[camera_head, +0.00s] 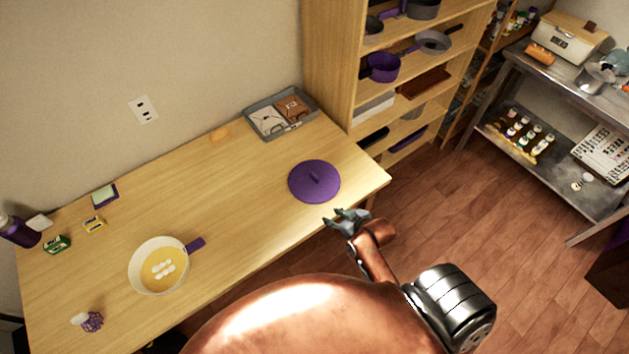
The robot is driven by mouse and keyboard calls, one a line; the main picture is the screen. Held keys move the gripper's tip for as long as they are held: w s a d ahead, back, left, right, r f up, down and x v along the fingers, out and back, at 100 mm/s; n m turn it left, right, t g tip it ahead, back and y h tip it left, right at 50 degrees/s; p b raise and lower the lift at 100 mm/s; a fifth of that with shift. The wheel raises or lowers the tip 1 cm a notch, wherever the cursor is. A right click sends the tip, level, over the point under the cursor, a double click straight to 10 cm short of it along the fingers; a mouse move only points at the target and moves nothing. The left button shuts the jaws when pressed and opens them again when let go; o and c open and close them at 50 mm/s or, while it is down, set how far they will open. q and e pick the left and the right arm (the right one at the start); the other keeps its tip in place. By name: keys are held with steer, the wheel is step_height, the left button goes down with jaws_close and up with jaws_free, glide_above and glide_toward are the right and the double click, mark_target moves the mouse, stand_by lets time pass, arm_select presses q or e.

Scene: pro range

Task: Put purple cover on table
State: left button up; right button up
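My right gripper (337,219) is just below and right of the cover in the picture, by the table's front edge. It appears apart from the cover with nothing in it. Its fingers look spread. My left gripper does not show.
A white pan (146,281) with a purple handle stands on the table's left part. A grey tray (262,103) lies at the back right. A wooden shelf (340,75) with pans stands beyond the table's right end. The table's middle is clear.

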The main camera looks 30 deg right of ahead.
mark_target(317, 178)
steer(key=w+d+t, duration=0.1)
steer(key=w, duration=0.3)
steer(key=w+d+r+t, duration=0.1)
steer(key=w+t, duration=0.1)
steer(key=w, duration=0.3)
steer(key=w+d+r+t, duration=0.1)
steer(key=w, duration=0.3)
steer(key=shift+w+r+m+t, duration=0.15)
steer(key=shift+m+t, duration=0.15)
steer(key=shift+m, duration=0.1)
steer(key=x, duration=0.6)
steer(key=shift+d, duration=0.3)
jaws_close()
